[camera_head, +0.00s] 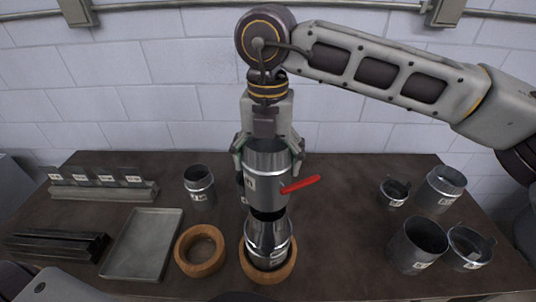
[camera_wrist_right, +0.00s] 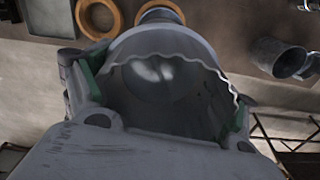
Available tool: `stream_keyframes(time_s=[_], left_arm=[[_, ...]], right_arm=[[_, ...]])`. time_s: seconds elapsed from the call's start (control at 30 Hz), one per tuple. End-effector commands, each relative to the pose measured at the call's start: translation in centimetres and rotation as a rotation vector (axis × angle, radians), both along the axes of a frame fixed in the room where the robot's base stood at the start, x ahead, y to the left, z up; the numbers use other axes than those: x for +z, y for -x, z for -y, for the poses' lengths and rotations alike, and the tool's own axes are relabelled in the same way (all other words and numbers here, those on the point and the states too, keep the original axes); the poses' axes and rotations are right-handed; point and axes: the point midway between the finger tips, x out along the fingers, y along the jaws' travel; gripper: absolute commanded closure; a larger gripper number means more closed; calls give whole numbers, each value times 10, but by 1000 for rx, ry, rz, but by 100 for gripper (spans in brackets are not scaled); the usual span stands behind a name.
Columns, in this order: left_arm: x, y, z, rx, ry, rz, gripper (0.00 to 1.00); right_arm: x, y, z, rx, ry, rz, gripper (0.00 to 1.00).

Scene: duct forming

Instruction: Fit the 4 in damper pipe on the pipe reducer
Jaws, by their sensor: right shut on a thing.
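My right gripper (camera_head: 268,160) points down and is shut on the upper part of the damper pipe (camera_head: 268,182), a grey metal cylinder with a red handle (camera_head: 300,185) pointing right. The right wrist view looks over the pipe's wavy open rim (camera_wrist_right: 172,90). The pipe reducer (camera_head: 268,238), shiny metal, stands upright in a wooden ring (camera_head: 283,273) directly below the pipe. The damper pipe is upright and roughly in line with it. A dark band lies between them; I cannot tell whether they touch. My left gripper is not in view.
A second wooden ring (camera_head: 182,265) and a grey tray (camera_head: 145,245) lie left. A small can (camera_head: 199,187) stands behind. Several metal pipe parts, including a wide cylinder (camera_head: 415,247), stand at the right. The table between them and the reducer is clear.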

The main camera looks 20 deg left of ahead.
Motion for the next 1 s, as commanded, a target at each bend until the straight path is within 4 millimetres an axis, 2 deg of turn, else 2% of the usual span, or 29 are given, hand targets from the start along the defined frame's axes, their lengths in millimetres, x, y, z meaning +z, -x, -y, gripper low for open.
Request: stream_keyframes(time_s=[0.5, 1.0], left_arm=[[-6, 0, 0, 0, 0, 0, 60], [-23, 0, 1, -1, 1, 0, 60]], right_arm=[[-19, 0, 0, 0, 1, 1, 45], [-38, 0, 0, 0, 0, 1, 45]])
